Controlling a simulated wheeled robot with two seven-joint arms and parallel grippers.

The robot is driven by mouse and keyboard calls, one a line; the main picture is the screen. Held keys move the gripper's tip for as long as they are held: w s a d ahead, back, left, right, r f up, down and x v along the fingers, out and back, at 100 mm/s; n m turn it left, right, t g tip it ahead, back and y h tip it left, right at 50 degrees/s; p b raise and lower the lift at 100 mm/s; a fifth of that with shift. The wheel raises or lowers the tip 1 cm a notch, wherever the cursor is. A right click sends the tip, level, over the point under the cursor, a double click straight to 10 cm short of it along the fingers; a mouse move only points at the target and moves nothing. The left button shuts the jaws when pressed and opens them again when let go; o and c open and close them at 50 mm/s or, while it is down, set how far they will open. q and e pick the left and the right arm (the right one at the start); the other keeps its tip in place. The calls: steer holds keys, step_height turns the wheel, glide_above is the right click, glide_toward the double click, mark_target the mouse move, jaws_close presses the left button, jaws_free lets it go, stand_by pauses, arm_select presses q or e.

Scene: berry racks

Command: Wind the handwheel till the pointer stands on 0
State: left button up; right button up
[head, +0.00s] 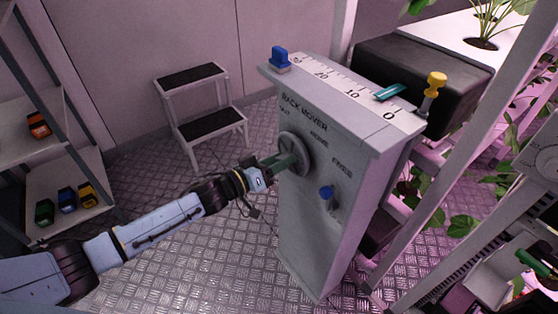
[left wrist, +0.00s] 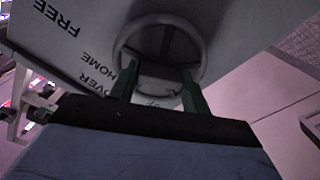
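The grey rack mover box (head: 330,200) stands upright in the middle of the head view. Its handwheel (head: 296,154) is on the front face, and its ring also shows in the left wrist view (left wrist: 162,22). The teal pointer (head: 390,92) lies on the top scale (head: 340,85), between the 10 and 0 marks, nearer 0. My left gripper (head: 282,162) is at the handwheel; its two green fingers (left wrist: 158,88) stand apart, reaching into the ring on either side of a pale part. Whether they touch it cannot be told. My right gripper is not in view.
A step stool (head: 210,125) stands behind left. Shelves (head: 60,175) are at left, plant racks at right. Floor left of the box is clear.

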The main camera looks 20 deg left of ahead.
arm_select(q)
steer(key=c, duration=0.4)
steer(key=shift+o, duration=0.2)
